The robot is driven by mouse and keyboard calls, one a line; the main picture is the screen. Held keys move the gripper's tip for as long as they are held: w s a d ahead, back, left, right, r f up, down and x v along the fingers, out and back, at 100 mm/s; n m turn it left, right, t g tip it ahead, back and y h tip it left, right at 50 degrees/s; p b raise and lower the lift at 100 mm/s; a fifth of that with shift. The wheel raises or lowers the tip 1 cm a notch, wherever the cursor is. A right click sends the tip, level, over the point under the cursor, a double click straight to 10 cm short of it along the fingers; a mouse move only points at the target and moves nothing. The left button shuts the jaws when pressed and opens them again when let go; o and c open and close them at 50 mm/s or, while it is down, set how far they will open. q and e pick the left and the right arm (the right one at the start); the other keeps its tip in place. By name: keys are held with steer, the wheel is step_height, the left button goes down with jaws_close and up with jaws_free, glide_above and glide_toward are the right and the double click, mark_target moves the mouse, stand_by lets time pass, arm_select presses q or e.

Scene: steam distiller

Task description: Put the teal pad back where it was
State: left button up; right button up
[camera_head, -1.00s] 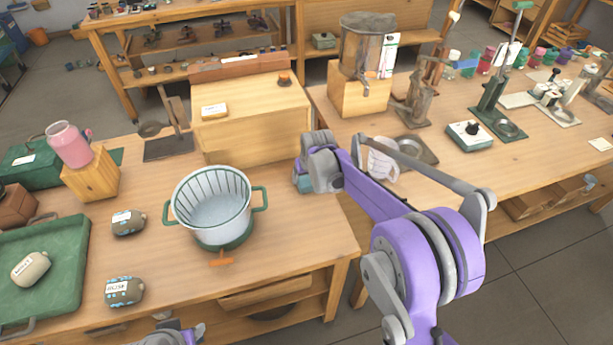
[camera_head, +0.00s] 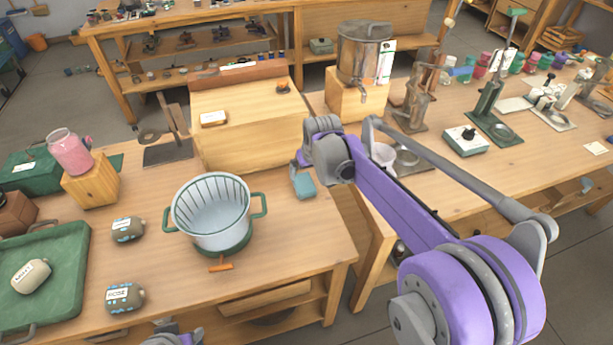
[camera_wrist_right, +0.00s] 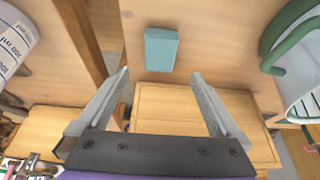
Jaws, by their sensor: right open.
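The teal pad (camera_head: 303,184) lies on the near table, close to its right edge and right of the white and green pot (camera_head: 212,212). In the right wrist view the pad (camera_wrist_right: 161,49) lies on the wood beyond my fingertips, apart from them. My right gripper (camera_wrist_right: 160,78) is open with nothing between its fingers. In the head view its fingers are mostly hidden by my wrist, just behind the pad. My left gripper (camera_head: 177,337) shows only in part at the bottom edge, and its jaws cannot be made out.
A wooden box (camera_head: 250,125) stands behind the pad. A gap separates the near table from the right-hand table, where a white measuring jug (camera_head: 383,156) stands. An orange-handled tap (camera_head: 220,267) sits before the pot. Two labelled stones and a green tray (camera_head: 75,260) are at left.

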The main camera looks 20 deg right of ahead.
steer(key=s+r, duration=0.3)
steer(key=s, duration=1.4)
steer(key=s+f, duration=0.3)
steer(key=s, duration=0.5)
steer(key=s+f, duration=0.3)
steer(key=s, duration=0.5)
steer(key=shift+d+f, duration=0.15)
steer(key=shift+f, duration=0.15)
step_height(320, 180, up, 8)
steer(key=w+p, duration=0.1)
steer(key=p, duration=0.6)
steer(key=shift+w+t, duration=0.15)
steer(key=shift+t, duration=0.25)
